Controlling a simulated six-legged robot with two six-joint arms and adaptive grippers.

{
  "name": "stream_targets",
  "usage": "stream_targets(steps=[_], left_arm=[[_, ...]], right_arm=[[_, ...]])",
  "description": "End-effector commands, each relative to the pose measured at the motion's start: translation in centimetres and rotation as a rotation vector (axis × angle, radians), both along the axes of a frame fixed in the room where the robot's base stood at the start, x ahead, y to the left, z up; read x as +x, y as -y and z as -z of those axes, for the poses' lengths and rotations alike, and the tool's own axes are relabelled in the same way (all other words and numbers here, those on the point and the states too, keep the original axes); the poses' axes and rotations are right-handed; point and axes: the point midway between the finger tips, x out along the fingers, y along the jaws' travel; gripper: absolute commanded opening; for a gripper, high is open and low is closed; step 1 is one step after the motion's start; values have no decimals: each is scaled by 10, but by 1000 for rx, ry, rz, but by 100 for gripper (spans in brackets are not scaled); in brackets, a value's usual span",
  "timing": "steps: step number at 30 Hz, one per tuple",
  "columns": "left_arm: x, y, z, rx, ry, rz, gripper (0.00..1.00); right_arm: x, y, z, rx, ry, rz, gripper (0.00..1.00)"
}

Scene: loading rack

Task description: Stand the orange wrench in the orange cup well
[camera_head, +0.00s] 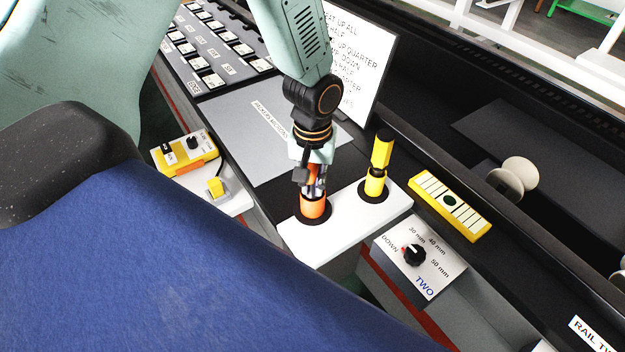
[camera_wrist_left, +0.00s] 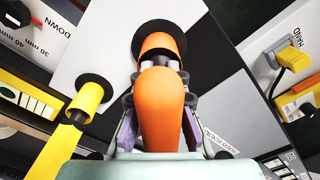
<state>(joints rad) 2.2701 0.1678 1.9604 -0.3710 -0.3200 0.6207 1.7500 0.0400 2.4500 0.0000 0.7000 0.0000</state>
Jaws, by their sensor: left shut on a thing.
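My left gripper (camera_head: 313,180) points down and is shut on the orange wrench (camera_wrist_left: 160,105), directly over the orange cup well (camera_head: 312,208). In the left wrist view the wrench's rounded orange end points toward the camera between the fingers, and the cup's orange rim (camera_wrist_left: 160,42) shows just beyond it. The wrench hides part of the cup's mouth, so I cannot tell how deep its lower end sits. In the head view the fingers cover most of the wrench. My right gripper is not in view.
A yellow tool (camera_head: 381,152) stands in a yellow cup (camera_head: 375,186) close on the right, on the same white plate (camera_head: 345,218). A knob panel (camera_head: 420,256) and a yellow strip (camera_head: 450,206) lie right of it. A yellow control box (camera_head: 185,153) is at left.

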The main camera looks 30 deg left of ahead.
Motion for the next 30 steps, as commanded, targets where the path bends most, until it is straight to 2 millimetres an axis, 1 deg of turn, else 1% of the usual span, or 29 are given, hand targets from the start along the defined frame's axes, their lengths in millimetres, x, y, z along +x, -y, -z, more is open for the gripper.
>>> stream_targets(steps=[7,8,15,17,26,29,30], left_arm=[[0,0,1,0,1,0,0],[0,0,1,0,1,0,16],[0,0,1,0,0,0,36],[0,0,2,0,0,0,41],[0,0,1,0,0,0,41],[1,0,-6,0,2,0,41],[1,0,-11,0,2,-1,41]], right_arm=[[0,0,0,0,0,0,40],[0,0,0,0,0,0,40],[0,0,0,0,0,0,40],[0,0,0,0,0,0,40],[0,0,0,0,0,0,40],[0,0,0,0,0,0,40],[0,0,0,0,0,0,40]])
